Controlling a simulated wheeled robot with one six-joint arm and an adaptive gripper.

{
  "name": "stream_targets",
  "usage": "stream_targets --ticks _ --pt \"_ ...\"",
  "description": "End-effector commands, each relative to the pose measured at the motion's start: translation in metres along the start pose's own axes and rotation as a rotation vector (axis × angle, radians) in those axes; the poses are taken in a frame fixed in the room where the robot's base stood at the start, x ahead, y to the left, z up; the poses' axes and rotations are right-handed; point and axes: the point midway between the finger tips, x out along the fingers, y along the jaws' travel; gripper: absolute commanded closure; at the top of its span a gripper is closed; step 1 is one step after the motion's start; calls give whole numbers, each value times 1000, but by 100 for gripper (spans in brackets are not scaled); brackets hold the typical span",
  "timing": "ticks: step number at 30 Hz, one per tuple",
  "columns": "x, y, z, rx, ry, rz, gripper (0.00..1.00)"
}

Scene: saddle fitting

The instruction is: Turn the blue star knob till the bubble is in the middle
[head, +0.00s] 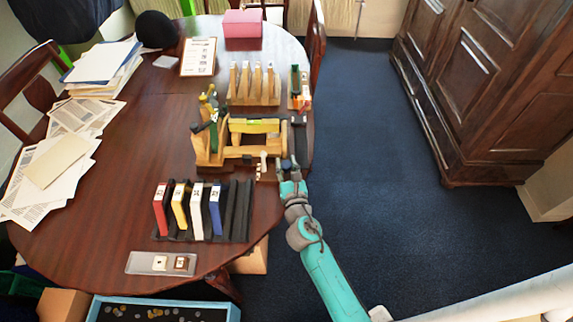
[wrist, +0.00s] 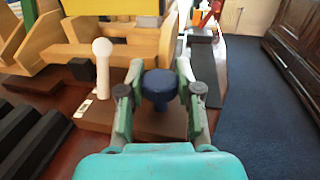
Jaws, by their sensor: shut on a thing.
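The blue star knob (wrist: 160,86) stands upright near the middle of the wrist view, at the front of a wooden fixture (wrist: 135,58). My gripper (wrist: 156,92) has one finger on each side of the knob and is shut on it. In the head view my gripper (head: 287,172) is at the right front of the fixture (head: 240,152), by the table's right edge. A yellow bar (head: 255,126) lies across the fixture, with a small greenish patch on top. The bubble is too small to make out in either view.
A white knob (wrist: 103,66) stands just left of the blue one. A black rack (head: 235,212) with several coloured cases is in front of the fixture. Wooden stands (head: 253,93) with upright tools are behind it. The blue floor (head: 375,190) at right is clear.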

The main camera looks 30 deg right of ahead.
Motion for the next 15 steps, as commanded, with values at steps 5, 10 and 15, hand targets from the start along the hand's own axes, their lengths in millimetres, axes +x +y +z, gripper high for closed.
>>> stream_targets --ticks 5,10,15 --pt "-1 0 -4 1 2 53 100" --pt "-2 0 -2 2 -8 75 100" --pt "-2 0 -1 2 -10 78 100"
